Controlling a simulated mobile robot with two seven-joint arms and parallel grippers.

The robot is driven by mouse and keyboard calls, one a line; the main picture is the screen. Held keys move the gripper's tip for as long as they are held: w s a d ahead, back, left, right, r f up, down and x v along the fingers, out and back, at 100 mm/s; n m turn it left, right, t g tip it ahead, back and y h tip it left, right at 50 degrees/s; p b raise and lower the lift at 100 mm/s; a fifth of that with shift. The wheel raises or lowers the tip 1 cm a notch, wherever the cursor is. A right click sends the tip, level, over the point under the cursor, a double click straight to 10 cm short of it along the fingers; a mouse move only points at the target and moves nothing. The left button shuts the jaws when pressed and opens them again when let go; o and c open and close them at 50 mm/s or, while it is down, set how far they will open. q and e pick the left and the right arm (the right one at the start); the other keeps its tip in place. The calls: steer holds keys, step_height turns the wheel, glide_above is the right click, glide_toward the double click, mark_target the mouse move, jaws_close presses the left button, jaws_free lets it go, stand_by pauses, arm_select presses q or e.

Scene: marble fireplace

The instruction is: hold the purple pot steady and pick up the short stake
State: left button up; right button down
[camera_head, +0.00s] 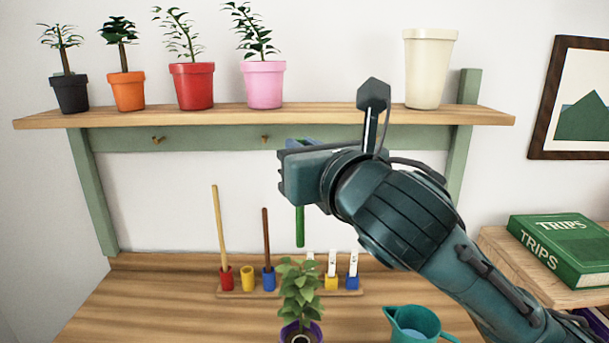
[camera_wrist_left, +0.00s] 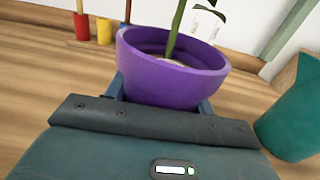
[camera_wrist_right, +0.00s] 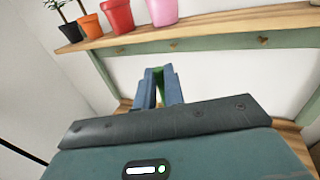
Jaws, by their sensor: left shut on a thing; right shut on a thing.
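The purple pot (camera_head: 288,335) with a leafy green plant (camera_head: 300,290) stands at the bottom middle of the head view, cut by its edge. In the left wrist view the purple pot (camera_wrist_left: 172,80) stands between the blue fingers of my left gripper (camera_wrist_left: 160,102), which is shut on it. My right gripper (camera_head: 298,148) is shut on a short green stake (camera_head: 300,226), held upright above the rack and behind the plant. The stake's upper part is hidden by the gripper. The right wrist view shows a little of the stake (camera_wrist_right: 159,80) between the fingers.
A rack (camera_head: 222,294) has a tan stake (camera_head: 219,228) in a red holder, a brown stake (camera_head: 266,238) in a blue one, and an empty yellow holder (camera_head: 248,279). A teal jug (camera_head: 418,325) stands right of the pot. A shelf (camera_head: 330,115) carries several pots.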

arm_select(q)
steer(key=o, duration=1.2)
steer(key=shift+o, duration=0.2)
